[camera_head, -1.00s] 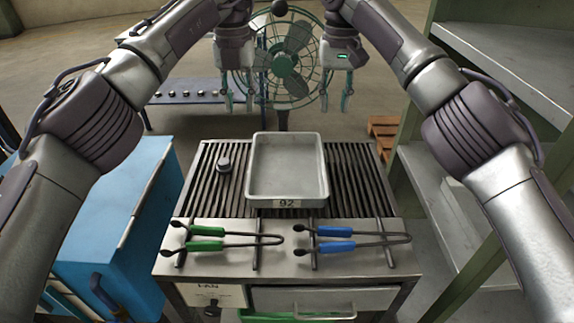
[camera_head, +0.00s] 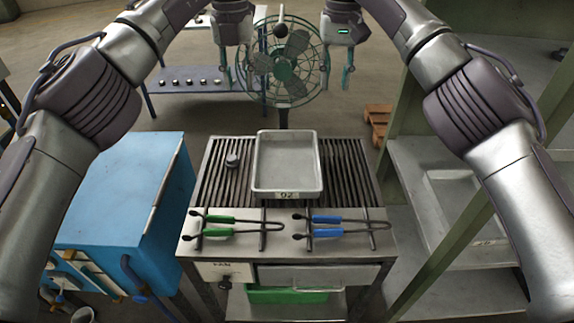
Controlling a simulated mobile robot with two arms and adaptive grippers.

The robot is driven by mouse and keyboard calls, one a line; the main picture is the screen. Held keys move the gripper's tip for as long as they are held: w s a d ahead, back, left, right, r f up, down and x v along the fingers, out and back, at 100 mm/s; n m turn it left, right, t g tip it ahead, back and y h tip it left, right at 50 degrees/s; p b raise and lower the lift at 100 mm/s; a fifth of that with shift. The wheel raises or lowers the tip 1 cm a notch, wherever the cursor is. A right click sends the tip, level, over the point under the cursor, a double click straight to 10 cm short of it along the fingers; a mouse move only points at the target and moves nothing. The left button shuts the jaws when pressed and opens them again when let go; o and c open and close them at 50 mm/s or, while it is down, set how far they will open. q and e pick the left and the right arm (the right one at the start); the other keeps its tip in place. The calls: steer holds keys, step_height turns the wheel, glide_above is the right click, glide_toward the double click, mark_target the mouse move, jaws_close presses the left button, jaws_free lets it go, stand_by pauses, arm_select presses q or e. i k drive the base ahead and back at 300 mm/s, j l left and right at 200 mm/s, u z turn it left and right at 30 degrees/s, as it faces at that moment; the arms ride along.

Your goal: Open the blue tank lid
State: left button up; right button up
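The blue tank (camera_head: 150,240) stands at the left, partly behind my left arm. Its flat blue lid (camera_head: 118,185) lies closed on top. A dark blue curved handle or pipe (camera_head: 132,275) shows at its front right. My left gripper (camera_head: 237,80) hangs high at the upper middle, in front of the fan, well away from the tank. Its fingers are apart and nothing is between them. My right gripper (camera_head: 336,78) hangs to its right, also with fingers apart and empty.
A grill-topped workbench (camera_head: 215,258) stands in the middle with a grey tray (camera_head: 287,190), green-handled tongs (camera_head: 235,218) and blue-handled tongs (camera_head: 340,220). A fan (camera_head: 285,62) stands behind it. A metal shelf (camera_head: 420,190) is on the right. Floor is free between bench and fan.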

mark_target(116, 204)
steer(key=k+j, duration=0.15)
steer(key=j, duration=0.25)
steer(key=k+j, duration=0.1)
steer(key=j, duration=0.3)
steer(key=k+j, duration=0.15)
steer(key=j, duration=0.25)
steer(key=k, duration=0.5)
